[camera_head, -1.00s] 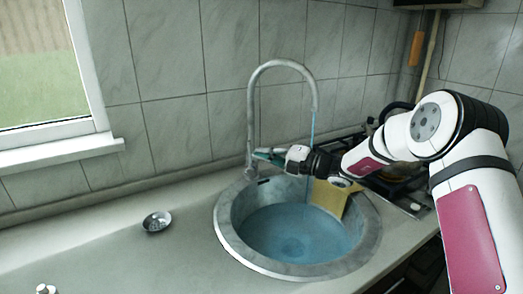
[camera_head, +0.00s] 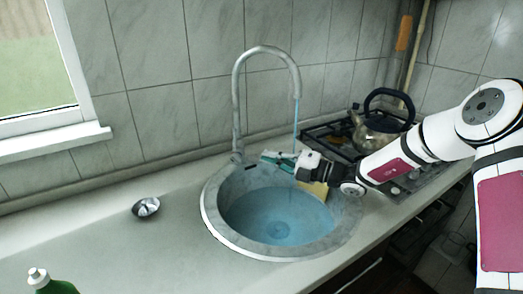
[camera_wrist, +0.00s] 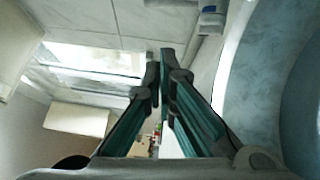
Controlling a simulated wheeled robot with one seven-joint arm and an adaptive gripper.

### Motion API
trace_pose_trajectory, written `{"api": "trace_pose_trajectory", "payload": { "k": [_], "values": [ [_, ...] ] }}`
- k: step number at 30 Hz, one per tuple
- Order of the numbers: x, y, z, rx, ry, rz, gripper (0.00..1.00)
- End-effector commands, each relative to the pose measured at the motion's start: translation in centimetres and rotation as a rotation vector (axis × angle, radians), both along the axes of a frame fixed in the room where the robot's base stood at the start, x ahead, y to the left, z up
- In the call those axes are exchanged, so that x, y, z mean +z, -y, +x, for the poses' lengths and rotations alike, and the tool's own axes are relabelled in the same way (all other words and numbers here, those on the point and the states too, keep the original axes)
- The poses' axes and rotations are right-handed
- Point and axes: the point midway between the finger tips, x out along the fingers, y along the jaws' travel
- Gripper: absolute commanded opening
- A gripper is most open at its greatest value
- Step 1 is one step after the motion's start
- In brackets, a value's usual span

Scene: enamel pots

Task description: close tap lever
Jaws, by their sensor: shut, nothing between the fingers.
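The tall grey tap (camera_head: 237,105) stands at the back left rim of the round sink (camera_head: 212,225). A thin blue stream of water (camera_head: 296,122) runs from its spout into the sink, which holds blue water (camera_head: 275,215). My gripper (camera_head: 268,156) is over the sink's back rim, right of the tap's base with a small gap. Its green fingers are together and empty. They also show shut in the wrist view (camera_wrist: 165,72).
A kettle (camera_head: 378,133) stands on the stove to the right. A yellow piece (camera_head: 316,189) is at the sink's right inner wall. A small metal bowl (camera_head: 146,208) and a green bottle (camera_head: 52,286) are on the left counter, which is otherwise mostly clear.

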Motion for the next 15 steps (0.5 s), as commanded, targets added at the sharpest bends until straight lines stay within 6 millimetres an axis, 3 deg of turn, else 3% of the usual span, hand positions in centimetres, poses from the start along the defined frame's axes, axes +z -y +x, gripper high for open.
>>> {"api": "trace_pose_trajectory", "payload": {
  "k": [12,15],
  "values": [
    [0.4,-7.5,2.8,0.003,-0.001,0.001,0.00],
    [0.5,-8.6,3.9,0.000,0.001,0.001,0.00]
  ]
}}
